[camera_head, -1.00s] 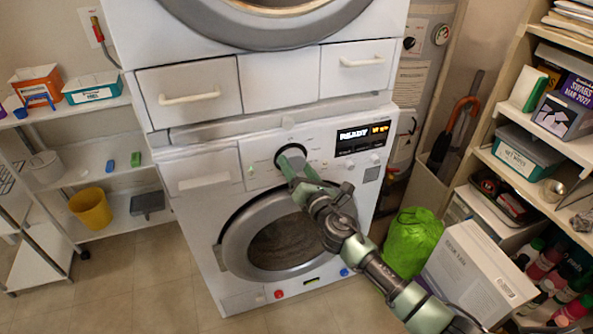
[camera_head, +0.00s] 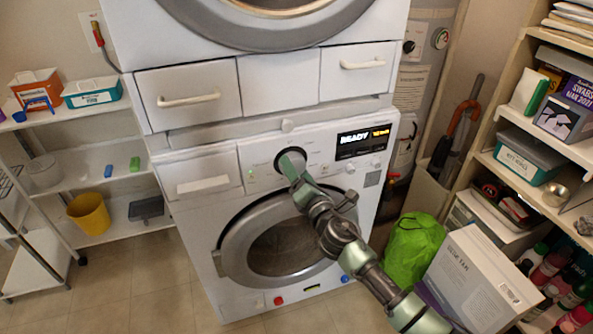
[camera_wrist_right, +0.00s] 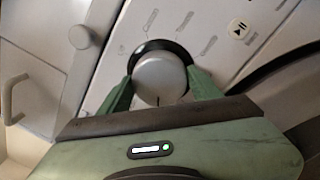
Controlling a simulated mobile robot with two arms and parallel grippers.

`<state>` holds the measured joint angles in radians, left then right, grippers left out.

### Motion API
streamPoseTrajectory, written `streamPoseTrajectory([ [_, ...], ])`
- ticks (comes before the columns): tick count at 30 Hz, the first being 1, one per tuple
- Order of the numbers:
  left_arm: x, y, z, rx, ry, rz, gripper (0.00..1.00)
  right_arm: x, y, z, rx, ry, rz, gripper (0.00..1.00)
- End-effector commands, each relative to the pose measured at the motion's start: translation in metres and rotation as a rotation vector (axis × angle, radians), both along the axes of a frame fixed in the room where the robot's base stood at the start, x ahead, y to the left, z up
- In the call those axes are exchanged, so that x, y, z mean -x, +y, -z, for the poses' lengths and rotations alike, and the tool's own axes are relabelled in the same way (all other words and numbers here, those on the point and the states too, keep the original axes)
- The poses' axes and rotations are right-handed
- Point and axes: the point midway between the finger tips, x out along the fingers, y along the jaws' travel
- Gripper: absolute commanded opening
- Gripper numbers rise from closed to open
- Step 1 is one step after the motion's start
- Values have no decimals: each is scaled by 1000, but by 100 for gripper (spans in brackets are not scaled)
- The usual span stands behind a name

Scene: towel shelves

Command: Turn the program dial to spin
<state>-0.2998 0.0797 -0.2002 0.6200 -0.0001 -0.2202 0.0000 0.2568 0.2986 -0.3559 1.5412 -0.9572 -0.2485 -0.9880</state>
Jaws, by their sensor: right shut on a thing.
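The program dial (camera_wrist_right: 160,78) is a round grey knob with a black ring behind it, on the front panel of the lower washing machine (camera_head: 203,214). My right gripper (camera_wrist_right: 162,92) has one green finger on each side of the dial and is shut on it. In the head view my right gripper (camera_head: 291,163) covers most of the dial at the panel's middle. The lit display (camera_head: 364,140) right of the dial reads READY, with smaller yellow text beside it that is too small to read. Marks around the dial are too blurred to read. My left gripper is not in view.
A second machine (camera_head: 280,80) is stacked above. A start/pause button (camera_wrist_right: 239,28) sits near the dial. A green bag (camera_head: 412,250), a white box (camera_head: 476,280) and full shelves (camera_head: 560,140) stand at right. A shelf rack with a yellow bucket (camera_head: 89,213) is at left.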

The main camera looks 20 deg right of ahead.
Motion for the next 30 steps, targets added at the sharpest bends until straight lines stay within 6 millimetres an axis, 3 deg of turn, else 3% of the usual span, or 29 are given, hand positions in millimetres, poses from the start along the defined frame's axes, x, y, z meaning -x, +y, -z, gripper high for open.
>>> streamPoseTrajectory([
  [1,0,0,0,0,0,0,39,0,0,1,0,1,-1,69],
  [3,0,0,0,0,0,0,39,0,0,1,1,1,-1,85],
  [14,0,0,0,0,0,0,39,4,0,1,2,1,0,85],
  [24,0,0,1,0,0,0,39,57,-5,4,1,3,-2,85],
  [30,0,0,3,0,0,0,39,76,-7,5,1,2,-1,85],
])
